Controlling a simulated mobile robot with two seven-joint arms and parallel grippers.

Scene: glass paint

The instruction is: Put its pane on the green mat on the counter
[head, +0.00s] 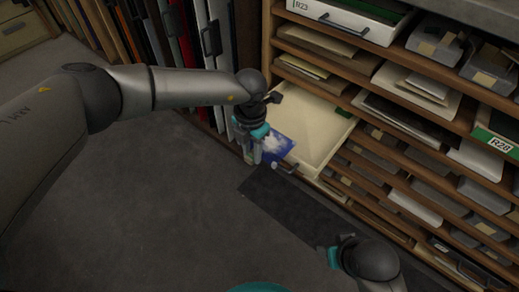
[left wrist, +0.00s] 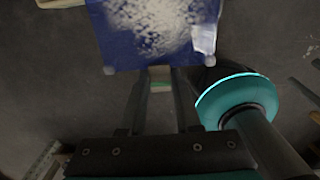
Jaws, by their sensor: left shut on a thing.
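The pane (head: 278,146) is blue with a white cloudy patch. My left gripper (head: 254,156) is shut on its near edge and holds it at the front of an open drawer. In the left wrist view the pane (left wrist: 150,32) fills the top, beyond the left fingertips (left wrist: 160,85), with a small pale and green piece between them. My right gripper (head: 328,257) is low in the head view, apart from the pane; its jaw opening is not clear. I see no green mat or counter for certain.
The pulled-out cream drawer (head: 325,118) looks mostly empty, with a green piece at its back right. A rack of shelves (head: 440,125) holds boxes and papers. Upright folders (head: 190,40) stand at the back. A dark floor mat (head: 290,205) lies before the rack; grey floor is clear at left.

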